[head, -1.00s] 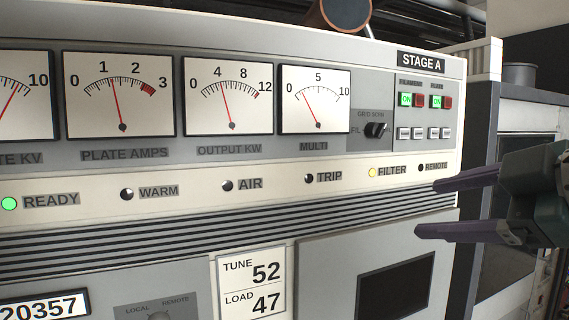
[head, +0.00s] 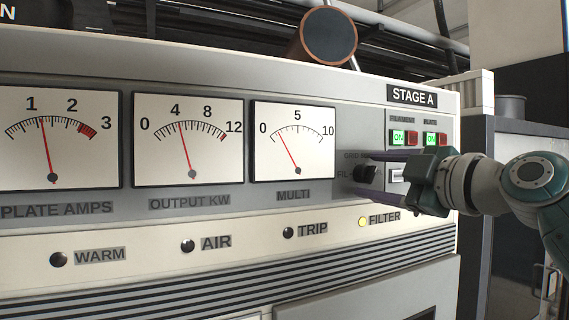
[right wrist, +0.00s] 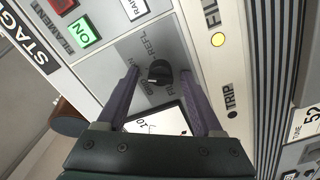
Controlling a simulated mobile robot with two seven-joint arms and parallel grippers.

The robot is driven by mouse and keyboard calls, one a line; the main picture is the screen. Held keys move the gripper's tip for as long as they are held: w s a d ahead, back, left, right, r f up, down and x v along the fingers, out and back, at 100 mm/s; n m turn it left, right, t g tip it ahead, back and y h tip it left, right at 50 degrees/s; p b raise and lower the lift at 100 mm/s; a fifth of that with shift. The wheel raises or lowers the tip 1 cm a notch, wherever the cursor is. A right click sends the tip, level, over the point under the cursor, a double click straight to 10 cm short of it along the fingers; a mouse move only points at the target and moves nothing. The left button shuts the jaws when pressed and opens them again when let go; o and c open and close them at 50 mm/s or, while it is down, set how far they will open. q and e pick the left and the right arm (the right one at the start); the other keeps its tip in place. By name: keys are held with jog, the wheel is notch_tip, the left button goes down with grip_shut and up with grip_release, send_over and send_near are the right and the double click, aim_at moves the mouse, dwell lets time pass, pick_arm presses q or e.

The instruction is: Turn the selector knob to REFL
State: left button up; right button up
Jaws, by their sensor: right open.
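The selector knob (head: 363,173) is a small black knob on the grey panel right of the MULTI meter (head: 294,145). Labels reading GRID and FIL sit around it in the head view. In the right wrist view, the knob (right wrist: 159,72) lies between my finger ends, with the REFL label (right wrist: 133,43) just above it. My right gripper (head: 369,173) is open, one finger on each side of the knob; gaps show between knob and fingers in the wrist view. My left gripper is out of view.
Lit green ON buttons and red buttons (head: 412,138) sit above right of the knob, with pale buttons (head: 398,175) close behind my gripper. The yellow FILTER lamp (head: 362,222) is below. A round dark object (head: 328,37) stands above the cabinet's top edge.

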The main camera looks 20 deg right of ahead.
jog(key=shift+w, duration=0.25)
grip_shut()
dwell(0.4)
